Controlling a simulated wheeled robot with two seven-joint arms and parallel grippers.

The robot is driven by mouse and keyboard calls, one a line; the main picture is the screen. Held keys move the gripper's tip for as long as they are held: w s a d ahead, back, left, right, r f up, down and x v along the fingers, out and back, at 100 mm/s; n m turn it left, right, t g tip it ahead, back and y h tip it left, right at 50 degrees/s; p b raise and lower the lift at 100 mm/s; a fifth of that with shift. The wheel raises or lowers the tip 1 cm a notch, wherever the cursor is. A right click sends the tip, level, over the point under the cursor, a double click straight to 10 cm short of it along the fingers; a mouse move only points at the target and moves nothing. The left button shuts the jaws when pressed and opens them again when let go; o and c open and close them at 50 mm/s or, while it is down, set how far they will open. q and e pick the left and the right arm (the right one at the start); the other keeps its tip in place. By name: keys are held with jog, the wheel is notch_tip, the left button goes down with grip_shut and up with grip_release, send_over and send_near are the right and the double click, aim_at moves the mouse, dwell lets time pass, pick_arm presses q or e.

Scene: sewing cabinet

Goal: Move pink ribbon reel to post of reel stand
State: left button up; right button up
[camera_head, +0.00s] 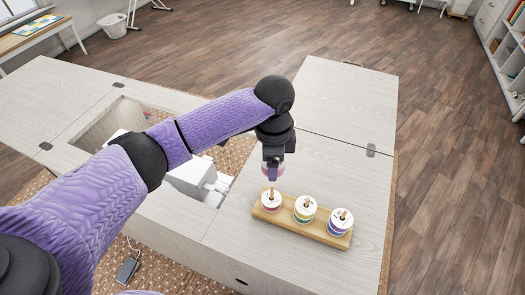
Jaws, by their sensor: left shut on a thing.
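My left gripper (272,174) points down above the left end of the reel stand. It is shut on the pink ribbon reel (280,171), which shows only in part around the fingers. The wooden reel stand (321,237) lies on the pale cabinet top, with several posts. A reel with a red band (271,202) sits at its left end, just below the gripper. A yellow and green reel (304,209) sits in the middle and a purple and blue reel (340,222) at the right end. Wooden post tips show through these reels. My right gripper is not in view.
The cabinet top (245,235) is bare around the stand. A white sewing machine (190,178) sits in the cabinet's opening to the left, partly behind my arm. A folded-out leaf (345,100) lies clear at the back.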

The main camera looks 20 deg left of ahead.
aim_at(272, 186)
pick_arm(q)
jog(key=shift+w+f+m, duration=0.4)
jog(key=shift+f+m, duration=0.25)
jog(key=shift+m, duration=0.35)
jog(key=shift+f, duration=0.25)
notch_tip(272, 186, down, 4)
jog(key=b, duration=0.5)
jog(key=shift+f, duration=0.25)
jog(key=shift+r, duration=0.1)
jog(key=shift+f, duration=0.8)
jog(key=shift+f+b, duration=0.1)
jog(key=shift+b, duration=0.2)
jog(key=shift+f+b, duration=0.3)
jog(key=shift+f, duration=1.1)
